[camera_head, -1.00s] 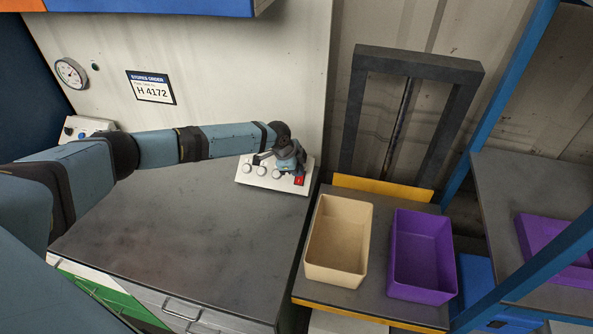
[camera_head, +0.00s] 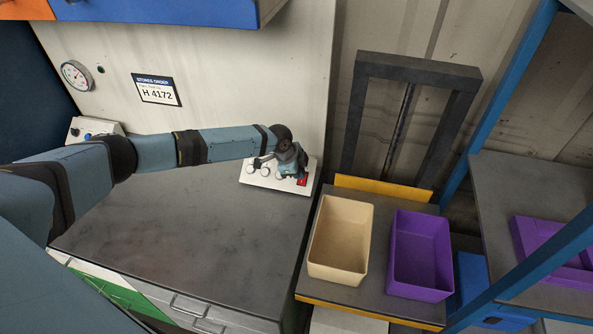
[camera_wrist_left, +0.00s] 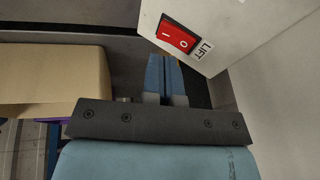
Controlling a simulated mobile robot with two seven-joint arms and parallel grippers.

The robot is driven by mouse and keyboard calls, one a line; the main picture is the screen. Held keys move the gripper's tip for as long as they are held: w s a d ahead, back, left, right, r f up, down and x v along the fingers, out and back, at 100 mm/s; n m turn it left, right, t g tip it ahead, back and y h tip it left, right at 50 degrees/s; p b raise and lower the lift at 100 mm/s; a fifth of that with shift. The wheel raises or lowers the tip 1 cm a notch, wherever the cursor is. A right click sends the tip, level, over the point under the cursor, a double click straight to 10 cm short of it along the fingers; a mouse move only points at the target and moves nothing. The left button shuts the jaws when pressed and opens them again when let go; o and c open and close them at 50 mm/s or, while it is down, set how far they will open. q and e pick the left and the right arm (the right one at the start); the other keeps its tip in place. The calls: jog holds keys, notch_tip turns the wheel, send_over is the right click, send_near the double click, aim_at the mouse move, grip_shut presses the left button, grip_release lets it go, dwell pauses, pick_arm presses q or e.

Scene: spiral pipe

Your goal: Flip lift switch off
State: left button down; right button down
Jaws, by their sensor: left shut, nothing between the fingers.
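The lift switch (camera_wrist_left: 178,34) is a red rocker marked I and O, with a LIFT label beside it, on a white panel (camera_wrist_left: 215,22) in the left wrist view. In the head view the switch (camera_head: 303,181) shows at the right end of the white control box (camera_head: 262,181), partly behind my gripper. My left gripper (camera_wrist_left: 165,58) is shut and empty, its blue fingertips just below the switch in the wrist picture. I cannot tell whether they touch it. In the head view my left gripper (camera_head: 290,172) is over the box's right end. My right gripper is not in view.
The grey worktop (camera_head: 190,230) is clear. To its right, the lift platform (camera_head: 380,285) carries a beige bin (camera_head: 316,262) and a purple bin (camera_head: 395,275), before a dark frame (camera_head: 355,110). A blue shelf post (camera_head: 500,110) stands further right.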

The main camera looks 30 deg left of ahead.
pick_arm(q)
jog(key=w+b+v, duration=0.1)
jog(key=b+v, duration=0.1)
jog(key=v, duration=0.9)
jog(key=shift+r+b, duration=0.25)
jog(key=shift+b, duration=0.1)
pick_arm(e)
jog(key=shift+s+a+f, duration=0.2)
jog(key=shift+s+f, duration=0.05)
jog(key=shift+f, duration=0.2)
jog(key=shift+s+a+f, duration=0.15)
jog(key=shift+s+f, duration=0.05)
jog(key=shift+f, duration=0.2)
pick_arm(q)
jog(key=shift+a+f, duration=0.1)
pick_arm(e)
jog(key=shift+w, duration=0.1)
